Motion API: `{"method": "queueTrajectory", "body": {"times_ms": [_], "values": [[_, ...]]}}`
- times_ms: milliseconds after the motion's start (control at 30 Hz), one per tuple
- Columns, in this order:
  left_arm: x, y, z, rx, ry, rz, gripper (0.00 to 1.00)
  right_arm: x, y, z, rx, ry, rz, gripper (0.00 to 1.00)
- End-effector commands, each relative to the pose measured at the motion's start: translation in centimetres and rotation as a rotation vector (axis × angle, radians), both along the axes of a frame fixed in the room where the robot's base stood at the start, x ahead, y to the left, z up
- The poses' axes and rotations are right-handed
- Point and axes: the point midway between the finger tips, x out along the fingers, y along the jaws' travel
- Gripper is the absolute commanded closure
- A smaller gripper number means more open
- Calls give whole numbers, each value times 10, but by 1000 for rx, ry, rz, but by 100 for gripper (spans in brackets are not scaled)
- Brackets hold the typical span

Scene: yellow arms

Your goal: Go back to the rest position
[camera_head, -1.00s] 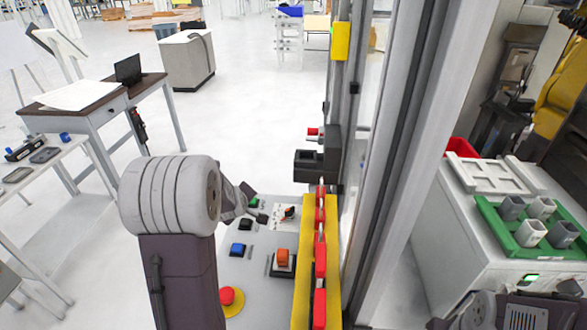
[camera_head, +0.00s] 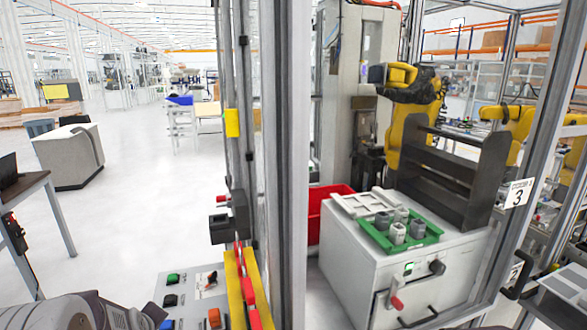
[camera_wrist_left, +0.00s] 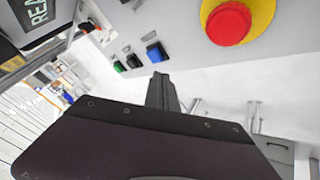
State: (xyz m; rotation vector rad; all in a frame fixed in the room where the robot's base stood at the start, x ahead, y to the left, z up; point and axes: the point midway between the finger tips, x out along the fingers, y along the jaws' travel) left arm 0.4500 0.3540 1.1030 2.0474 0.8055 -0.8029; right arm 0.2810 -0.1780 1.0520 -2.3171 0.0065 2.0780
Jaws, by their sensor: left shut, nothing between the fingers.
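My left arm shows at the bottom left of the head view, with its gripper (camera_head: 152,314) low beside the button panel (camera_head: 190,291). In the left wrist view the left gripper (camera_wrist_left: 163,92) is shut and empty, its narrow fingers pointing toward the panel (camera_wrist_left: 270,62). They look apart from the buttons, though the exact gap is hard to judge. The panel carries a red emergency button (camera_wrist_left: 229,23) on a yellow ring, a blue button (camera_wrist_left: 156,52), a green button (camera_wrist_left: 119,66) and a black button (camera_wrist_left: 134,60). My right gripper is not in view.
A metal frame post (camera_head: 285,160) stands right of the panel. Behind it, a white cabinet (camera_head: 345,265) carries a green tray (camera_head: 432,233) with grey parts. Yellow robot arms (camera_head: 410,125) stand farther back. A desk (camera_head: 35,180) is at left; open floor (camera_head: 120,220) lies between.

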Motion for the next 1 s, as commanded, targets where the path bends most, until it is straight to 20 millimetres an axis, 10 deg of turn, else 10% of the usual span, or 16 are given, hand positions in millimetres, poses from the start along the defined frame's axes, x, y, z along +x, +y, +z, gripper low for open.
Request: {"method": "queueTrajectory", "body": {"times_ms": [267, 533, 700, 1000], "values": [[-36, -77, -23, 34, 206, -324, 100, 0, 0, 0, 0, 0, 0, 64], [-126, -158, -47, 108, 513, -834, 100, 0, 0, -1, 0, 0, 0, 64], [-167, -175, -52, 142, 630, -1037, 100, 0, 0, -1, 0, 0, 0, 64], [-170, -175, -53, 142, 638, -1047, 100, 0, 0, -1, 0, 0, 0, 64]]}}
